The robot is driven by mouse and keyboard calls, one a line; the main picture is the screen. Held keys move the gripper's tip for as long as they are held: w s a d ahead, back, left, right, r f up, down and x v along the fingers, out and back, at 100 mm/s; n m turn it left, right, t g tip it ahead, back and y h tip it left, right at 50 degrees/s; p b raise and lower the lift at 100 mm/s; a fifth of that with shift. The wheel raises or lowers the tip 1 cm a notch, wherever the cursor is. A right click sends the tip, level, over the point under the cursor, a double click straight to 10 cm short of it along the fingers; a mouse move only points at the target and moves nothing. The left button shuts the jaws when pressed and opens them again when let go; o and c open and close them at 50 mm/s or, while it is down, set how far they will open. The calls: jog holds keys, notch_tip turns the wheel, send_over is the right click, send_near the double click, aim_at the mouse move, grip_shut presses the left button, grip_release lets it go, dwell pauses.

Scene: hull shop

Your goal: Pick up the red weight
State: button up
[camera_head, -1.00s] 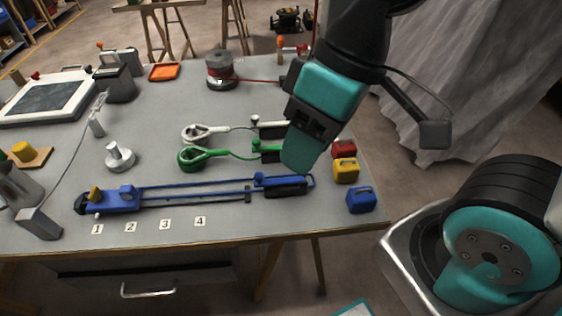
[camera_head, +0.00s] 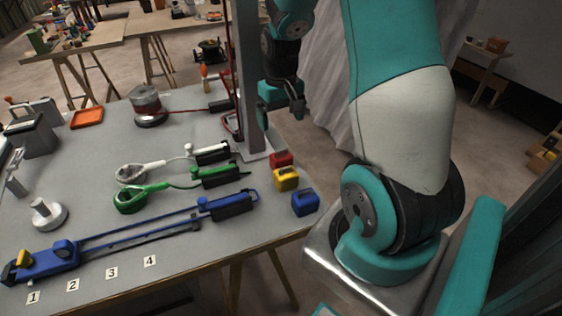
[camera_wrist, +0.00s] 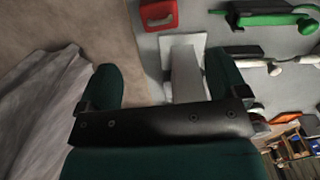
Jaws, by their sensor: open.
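The red weight (camera_head: 281,160) is a small block with a handle near the right edge of the grey table (camera_head: 95,165). It stands behind the yellow weight (camera_head: 286,179) and the blue weight (camera_head: 305,202). My gripper (camera_head: 280,112) is open and empty, raised behind and above the red weight, beside a tall grey post (camera_head: 247,80). In the wrist view my gripper's two fingers (camera_wrist: 165,82) are spread apart.
The post's base plate stands close beside the red weight, and the post (camera_wrist: 187,75) shows between my fingers in the wrist view. Green (camera_head: 215,176) and white (camera_head: 205,155) clamp-like tools lie to the left. A grey curtain (camera_head: 325,80) hangs beyond the table's right edge.

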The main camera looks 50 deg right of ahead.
aim_at(281, 153)
notch_tip(281, 153, down, 9)
jog(key=shift+a+f, duration=0.1)
jog(key=shift+f, duration=0.05)
jog(key=shift+w+d+f+p, duration=0.15)
jog(key=shift+f+p, duration=0.45)
jog(key=shift+f, duration=2.05)
jog(key=c, duration=1.2)
jog(key=shift+c, duration=0.8)
jog(key=shift+r, duration=0.15)
